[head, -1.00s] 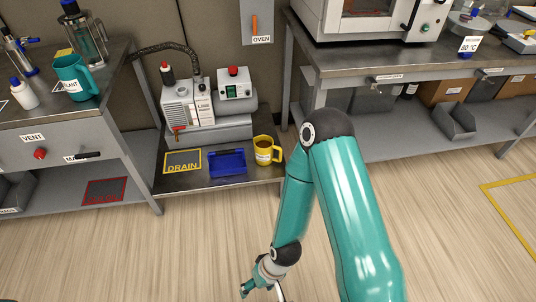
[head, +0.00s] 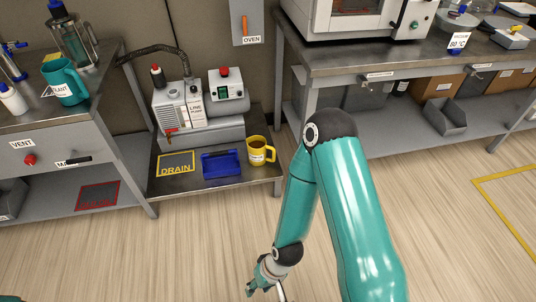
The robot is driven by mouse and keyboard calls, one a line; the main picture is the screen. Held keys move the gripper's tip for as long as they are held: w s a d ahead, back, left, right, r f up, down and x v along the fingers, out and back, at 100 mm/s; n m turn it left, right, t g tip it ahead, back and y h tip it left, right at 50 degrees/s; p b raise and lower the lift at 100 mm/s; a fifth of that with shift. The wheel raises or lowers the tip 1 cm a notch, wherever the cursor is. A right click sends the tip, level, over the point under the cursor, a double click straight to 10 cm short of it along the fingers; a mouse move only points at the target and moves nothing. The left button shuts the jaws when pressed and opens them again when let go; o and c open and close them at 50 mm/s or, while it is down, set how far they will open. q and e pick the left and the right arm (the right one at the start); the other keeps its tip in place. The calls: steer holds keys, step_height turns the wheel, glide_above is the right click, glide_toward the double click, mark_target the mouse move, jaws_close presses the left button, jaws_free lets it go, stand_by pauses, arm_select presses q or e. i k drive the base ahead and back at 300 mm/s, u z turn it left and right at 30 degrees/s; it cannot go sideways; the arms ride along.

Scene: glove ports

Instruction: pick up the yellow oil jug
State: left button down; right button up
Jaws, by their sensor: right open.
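The yellow oil jug (head: 257,152) stands upright on the low dark shelf, near its right front corner. It has a white label on its side and a handle on its right. My right gripper (head: 262,292) is at the bottom of the head view, low over the floor in front of the shelf and well apart from the jug. It is small and partly cut by the frame edge; it is open, with nothing seen in it. My left gripper is not in view.
A blue tray (head: 222,165) lies left of the jug, and a yellow-edged drain mat (head: 175,165) beyond it. A pump (head: 182,106) and a red-button box (head: 229,90) stand behind. A bench leg (head: 308,100) rises to the right. A teal jug (head: 65,82) stands on the left bench.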

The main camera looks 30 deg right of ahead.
mark_target(257, 146)
steer(key=z, duration=0.2)
steer(key=i, duration=1.15)
steer(key=z, duration=1.2)
steer(key=k, duration=0.9)
steer(key=z, duration=0.05)
steer(key=i, duration=0.95)
steer(key=u, duration=0.05)
